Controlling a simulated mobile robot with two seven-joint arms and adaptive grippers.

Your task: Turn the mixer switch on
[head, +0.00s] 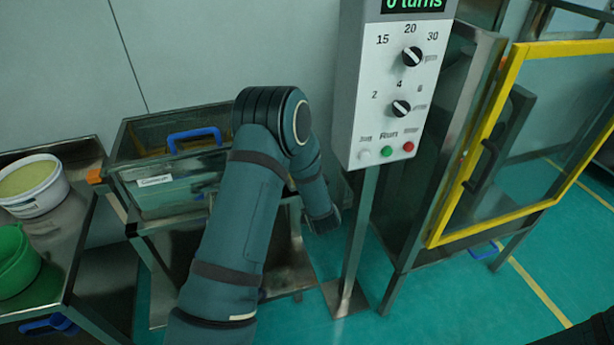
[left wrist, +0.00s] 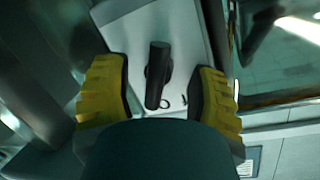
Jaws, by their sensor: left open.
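In the left wrist view a black switch handle (left wrist: 157,78) stands on a pale panel (left wrist: 185,30), with a round mark and a short stroke printed beside its lower end. My left gripper (left wrist: 160,70) is open, its yellow-padded fingers on either side of the handle, with a gap to each.
The control box (head: 372,128) has two black knobs and white, green and red buttons. A yellow-framed door (head: 480,140) stands to its right. At left are a glass-sided bin (head: 150,205), a white tub (head: 35,188) and a green bowl (head: 15,262) on a metal table.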

